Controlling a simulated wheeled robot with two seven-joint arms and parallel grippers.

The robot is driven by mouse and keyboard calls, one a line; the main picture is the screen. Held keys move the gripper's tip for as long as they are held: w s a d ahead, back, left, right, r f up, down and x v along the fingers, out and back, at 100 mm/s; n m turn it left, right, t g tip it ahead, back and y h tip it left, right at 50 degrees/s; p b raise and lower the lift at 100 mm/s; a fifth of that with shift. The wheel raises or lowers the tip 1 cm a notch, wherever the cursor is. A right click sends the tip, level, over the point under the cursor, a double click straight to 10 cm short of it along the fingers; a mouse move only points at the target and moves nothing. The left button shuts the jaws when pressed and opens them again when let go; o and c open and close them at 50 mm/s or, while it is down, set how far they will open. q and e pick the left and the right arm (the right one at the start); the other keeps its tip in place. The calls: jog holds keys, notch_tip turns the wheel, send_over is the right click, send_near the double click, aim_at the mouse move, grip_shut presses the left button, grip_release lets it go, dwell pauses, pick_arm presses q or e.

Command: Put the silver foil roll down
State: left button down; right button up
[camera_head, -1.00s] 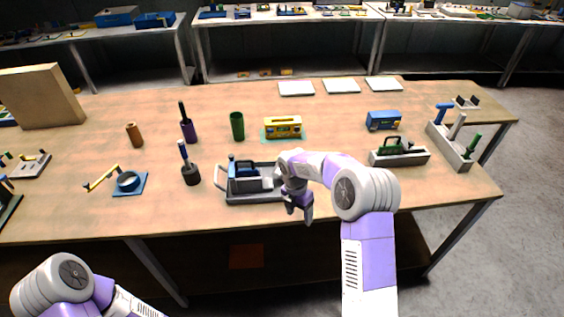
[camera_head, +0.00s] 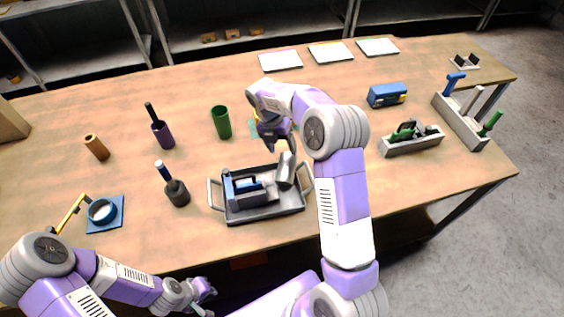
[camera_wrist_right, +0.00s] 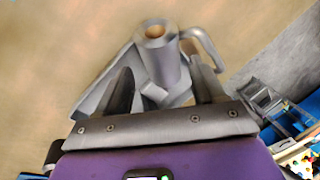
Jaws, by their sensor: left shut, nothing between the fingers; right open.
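The silver foil roll (camera_head: 286,170) is a grey cylinder in the right part of a grey tray (camera_head: 262,215) with handles, tilted slightly. In the right wrist view the roll (camera_wrist_right: 160,62) shows its brown core end, seen in the gap between my fingers. My right gripper (camera_head: 273,137) is open, just above and behind the roll in the head view; its fingers also show in the wrist view (camera_wrist_right: 163,85). Whether they touch the roll cannot be told. My left gripper (camera_head: 205,292) is shut and empty, low in front of the table's front edge.
The tray also holds a blue-and-grey tool (camera_head: 248,190). A grey caddy with green tools (camera_head: 412,142) is at the right. My right forearm hides part of the table.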

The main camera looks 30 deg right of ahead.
aim_at(286, 157)
jog(key=x, duration=0.6)
jog(key=shift+f+b, duration=0.15)
jog(key=shift+b, duration=0.25)
jog(key=c, duration=1)
